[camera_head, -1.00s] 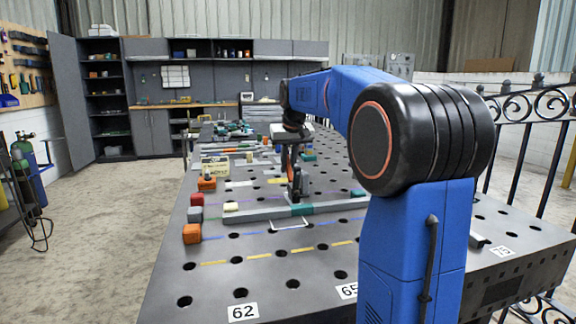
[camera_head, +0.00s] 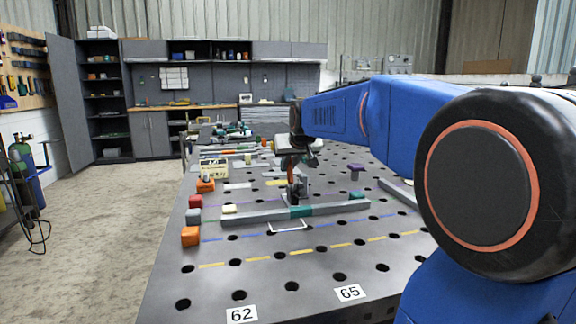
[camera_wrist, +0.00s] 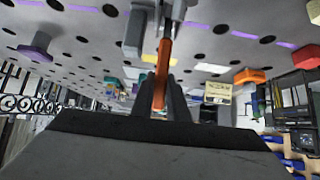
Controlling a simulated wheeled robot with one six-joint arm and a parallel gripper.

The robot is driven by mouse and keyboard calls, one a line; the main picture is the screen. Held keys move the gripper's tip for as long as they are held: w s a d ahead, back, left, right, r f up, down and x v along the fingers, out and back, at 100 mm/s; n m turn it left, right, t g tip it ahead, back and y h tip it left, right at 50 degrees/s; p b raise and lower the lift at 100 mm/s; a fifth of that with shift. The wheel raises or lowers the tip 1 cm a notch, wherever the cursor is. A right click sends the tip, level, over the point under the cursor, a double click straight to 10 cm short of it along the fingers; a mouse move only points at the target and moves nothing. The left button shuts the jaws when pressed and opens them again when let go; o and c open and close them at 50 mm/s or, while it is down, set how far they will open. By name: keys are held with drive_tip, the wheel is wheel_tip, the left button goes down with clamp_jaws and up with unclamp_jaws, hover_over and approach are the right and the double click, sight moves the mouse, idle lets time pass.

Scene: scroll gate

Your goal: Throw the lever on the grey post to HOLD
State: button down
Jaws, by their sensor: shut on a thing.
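My gripper (camera_head: 291,173) is over the middle of the table and is shut on an orange lever (camera_wrist: 162,62). In the wrist view the lever runs up between the two dark fingers towards a pale metal mount. A grey post (camera_wrist: 135,34) stands close beside the lever in the wrist view; the post's part in the head view (camera_head: 303,186) is partly hidden by my gripper. I cannot read any HOLD mark.
A long grey bar with a teal section (camera_head: 301,211) lies in front of the post. Orange blocks (camera_head: 190,236) and a small sign (camera_head: 214,168) stand on the left. A purple knob (camera_head: 355,171) stands to the right. The table's front is clear.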

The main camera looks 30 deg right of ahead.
drive_tip(key=shift+s+a+r+t+h, duration=0.1)
drive_tip(key=shift+s+a+t+h, duration=0.1)
drive_tip(key=shift+s+t, duration=0.35)
drive_tip(key=shift+s+a+r+t+h, duration=0.1)
drive_tip(key=shift+s+t+h, duration=0.2)
drive_tip(key=shift+t, duration=0.35)
drive_tip(key=shift+s, duration=0.1)
drive_tip(key=c, duration=1.7)
unclamp_jaws()
drive_tip(key=v, duration=1.7)
drive_tip(key=shift+s+d+r, duration=0.1)
drive_tip(key=shift+s+d, duration=0.05)
drive_tip(key=shift+s, duration=0.05)
